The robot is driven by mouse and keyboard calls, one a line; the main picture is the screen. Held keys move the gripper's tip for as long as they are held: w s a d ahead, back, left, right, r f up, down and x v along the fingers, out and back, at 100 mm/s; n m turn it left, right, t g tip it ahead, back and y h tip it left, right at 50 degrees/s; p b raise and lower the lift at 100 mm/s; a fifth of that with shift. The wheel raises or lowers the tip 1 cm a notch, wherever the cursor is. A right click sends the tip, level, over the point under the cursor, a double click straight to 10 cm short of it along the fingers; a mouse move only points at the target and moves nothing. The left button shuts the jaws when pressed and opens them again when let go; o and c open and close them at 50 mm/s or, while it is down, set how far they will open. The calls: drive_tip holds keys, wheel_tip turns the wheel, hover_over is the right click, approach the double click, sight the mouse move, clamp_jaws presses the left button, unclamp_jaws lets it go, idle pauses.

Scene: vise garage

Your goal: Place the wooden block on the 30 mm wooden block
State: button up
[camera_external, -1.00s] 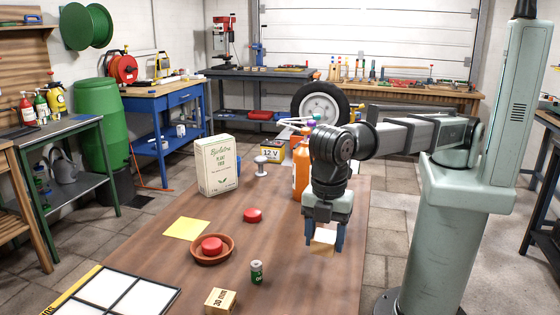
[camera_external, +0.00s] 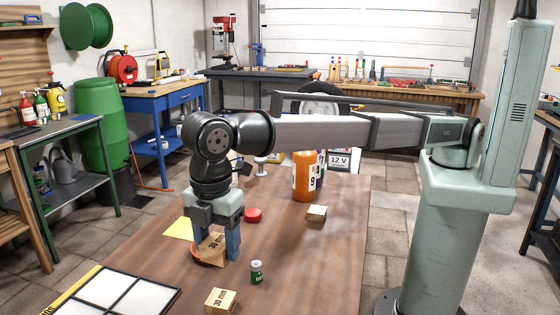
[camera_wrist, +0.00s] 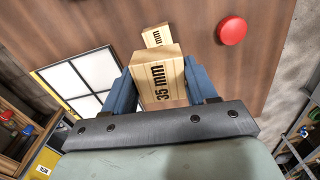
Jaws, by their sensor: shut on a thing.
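My gripper (camera_external: 213,250) is shut on a wooden block (camera_external: 213,246), with blue fingers on either side. In the wrist view the held block (camera_wrist: 158,80) reads "35 mm" and sits between the fingers (camera_wrist: 160,88). The 30 mm wooden block (camera_external: 221,300) rests on the table near the front edge of the external view, below and apart from the held block in the picture.
A terracotta saucer (camera_external: 194,252) is mostly hidden by my gripper. A white-paned panel (camera_external: 125,295) lies front left.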

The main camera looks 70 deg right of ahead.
sight(220, 298)
drive_tip(key=shift+w+a, duration=0.3)
drive_tip(key=shift+a, duration=0.1)
drive_tip(key=shift+s+d+f+n, duration=0.1)
drive_tip(key=shift+f+n, duration=0.05)
drive_tip(key=shift+n, duration=0.35)
drive_tip(key=shift+f, duration=4.8)
drive_tip(key=shift+f, duration=0.15)
drive_tip(key=o, duration=1.1)
drive_tip(key=shift+c, duration=0.2)
wheel_tip(220, 298, up, 12)
drive_tip(key=shift+r, duration=0.15)
